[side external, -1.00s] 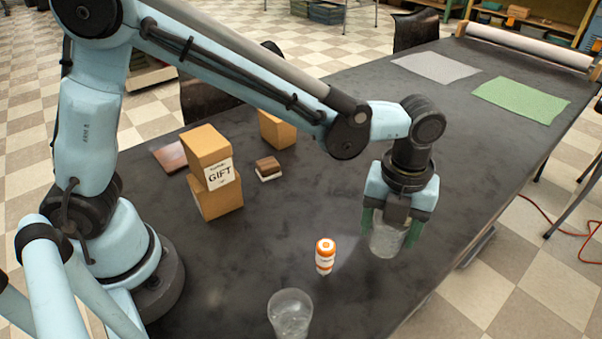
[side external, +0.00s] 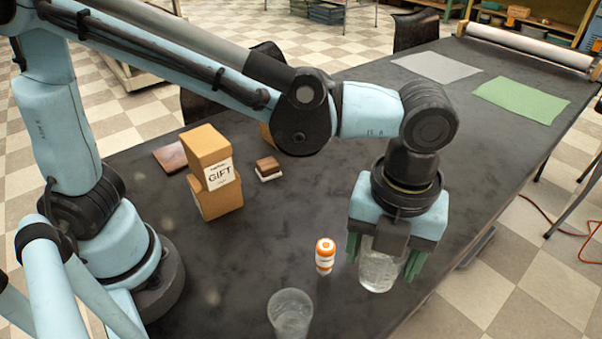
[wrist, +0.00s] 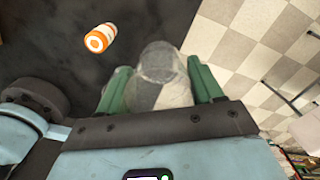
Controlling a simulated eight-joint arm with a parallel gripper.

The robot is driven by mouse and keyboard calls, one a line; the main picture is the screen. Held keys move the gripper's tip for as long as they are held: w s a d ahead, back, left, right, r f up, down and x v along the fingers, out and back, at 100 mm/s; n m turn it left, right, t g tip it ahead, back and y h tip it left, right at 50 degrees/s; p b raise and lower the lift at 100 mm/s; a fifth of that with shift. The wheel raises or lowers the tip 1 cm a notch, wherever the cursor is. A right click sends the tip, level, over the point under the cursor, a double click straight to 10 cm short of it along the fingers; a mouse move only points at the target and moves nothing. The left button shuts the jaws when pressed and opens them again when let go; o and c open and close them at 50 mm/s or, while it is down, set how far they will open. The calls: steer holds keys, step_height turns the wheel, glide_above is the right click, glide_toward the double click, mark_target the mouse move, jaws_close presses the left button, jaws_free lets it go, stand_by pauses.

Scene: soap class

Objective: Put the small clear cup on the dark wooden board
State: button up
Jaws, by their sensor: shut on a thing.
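My gripper (side external: 383,262) has its green fingers on either side of a clear cup (side external: 379,272) and is shut on it. The cup hangs upright below the palm near the table's right edge; I cannot tell its height above the table. In the wrist view the cup (wrist: 160,78) shows between the fingers (wrist: 160,88). A second clear cup (side external: 290,316) stands at the front of the table, partly cut by the frame. I cannot tell surely which cup is smaller. The dark wooden board (side external: 171,157) lies flat at the left, partly hidden behind the boxes.
An orange and white bottle (side external: 325,257) stands left of my gripper; it also shows in the wrist view (wrist: 100,38). Stacked cardboard boxes (side external: 213,175) stand beside the board. A brown block on a white base (side external: 268,168) lies right of them. The table's middle is clear.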

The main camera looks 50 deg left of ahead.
steer(key=shift+s+d+r, duration=0.3)
steer(key=shift+s+r, duration=0.15)
steer(key=shift+s, duration=0.2)
stand_by(1.3)
steer(key=w+a+n, duration=0.5)
steer(key=a, duration=0.7)
steer(key=w+a+n, duration=0.4)
steer(key=a+n, duration=0.1)
steer(key=a, duration=0.7)
steer(key=s+a+r+n, duration=0.1)
steer(key=s+a+n, duration=0.4)
steer(key=a, duration=0.6)
steer(key=s+a+n, duration=0.3)
steer(key=a+n, duration=0.3)
steer(key=a, duration=0.6)
steer(key=s+a+f, duration=0.1)
steer(key=a+f, duration=0.1)
steer(key=a, duration=0.1)
steer(key=s+a+f, duration=0.2)
steer(key=a, duration=0.2)
steer(key=s+a+f, duration=0.1)
steer(key=a+f, duration=0.1)
steer(key=a, duration=0.1)
steer(key=shift+s+a+f, duration=0.15)
steer(key=shift+s+f, duration=0.15)
steer(key=shift+s, duration=0.1)
steer(key=shift+f, duration=2.05)
